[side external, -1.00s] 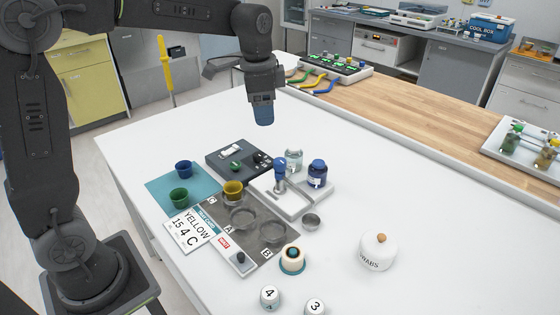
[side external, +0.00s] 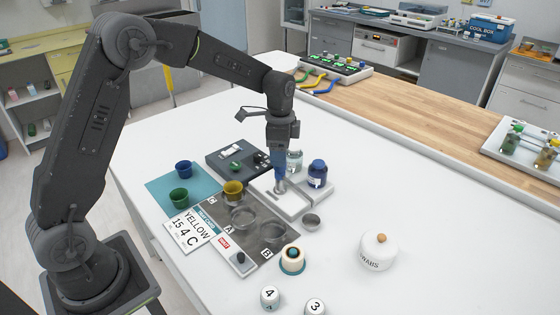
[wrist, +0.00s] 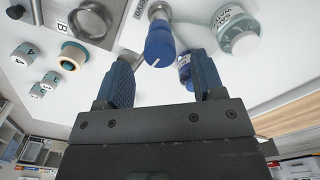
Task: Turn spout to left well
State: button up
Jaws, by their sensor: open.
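The spout's blue knob (wrist: 159,45), with a white line on it, is between my open fingers in the wrist view. A grey metal piece beside the knob, partly hidden, may be the spout. Its grey post (side external: 281,187) stands on a pale tray in the side view, where my fingers hide the knob. My gripper (side external: 278,160) points down over this post; whether it touches the knob, I cannot tell. Two round grey wells, one by label A (side external: 242,217) and one by label B (side external: 272,232), lie in the dark mat in front.
A blue-capped jar (side external: 317,174) and a clear jar (side external: 294,161) stand close to my gripper. A yellow cup (side external: 233,189) is on the mat's left. A white swabs jar (side external: 377,252) stands at the right.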

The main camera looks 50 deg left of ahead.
jog(key=shift+f, duration=1.7)
grip_shut()
